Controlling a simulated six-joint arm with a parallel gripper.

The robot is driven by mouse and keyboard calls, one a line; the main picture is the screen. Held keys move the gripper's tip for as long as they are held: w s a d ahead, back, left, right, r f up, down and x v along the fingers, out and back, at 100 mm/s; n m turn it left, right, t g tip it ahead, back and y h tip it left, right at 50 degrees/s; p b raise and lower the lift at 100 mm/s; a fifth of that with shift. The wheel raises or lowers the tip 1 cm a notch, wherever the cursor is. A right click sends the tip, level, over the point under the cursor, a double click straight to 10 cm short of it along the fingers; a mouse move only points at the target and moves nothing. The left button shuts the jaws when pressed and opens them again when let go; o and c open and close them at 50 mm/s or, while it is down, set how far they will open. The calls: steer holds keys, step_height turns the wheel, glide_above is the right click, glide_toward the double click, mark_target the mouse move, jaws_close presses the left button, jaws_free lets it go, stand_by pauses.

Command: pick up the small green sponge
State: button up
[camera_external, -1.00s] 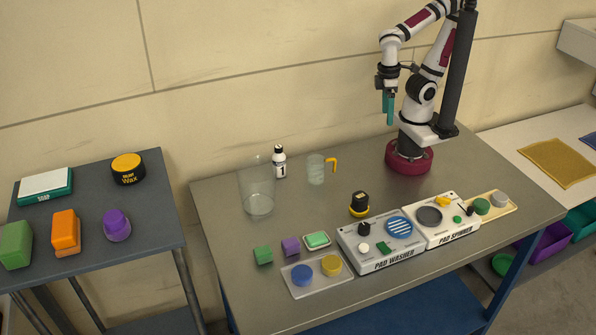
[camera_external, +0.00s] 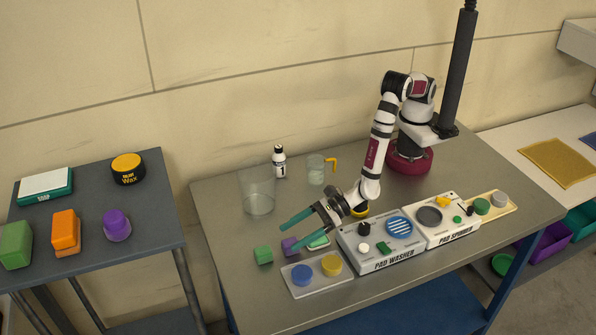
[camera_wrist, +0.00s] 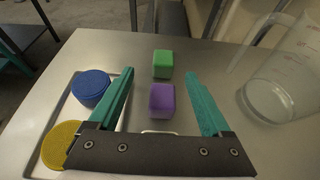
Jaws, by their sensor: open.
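The small green sponge (camera_external: 263,255) is a green cube on the metal table, left of the purple cube (camera_external: 290,246). In the wrist view the green sponge (camera_wrist: 163,64) lies ahead, beyond the purple cube (camera_wrist: 161,100), between the lines of my fingers. My gripper (camera_external: 298,228) is open with teal fingers, reaching left above the table near the cubes. In the wrist view my gripper (camera_wrist: 160,88) has nothing between its fingertips that I can see it touching.
A clear container (camera_external: 257,192) stands behind the cubes. The pad washer (camera_external: 372,262) is to the right. The table left of the green sponge is clear.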

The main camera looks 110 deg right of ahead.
mark_target(264, 250)
steer(key=x, duration=0.7)
steer(key=shift+w+d, duration=0.15)
steer(key=shift+d, duration=0.2)
jaws_close()
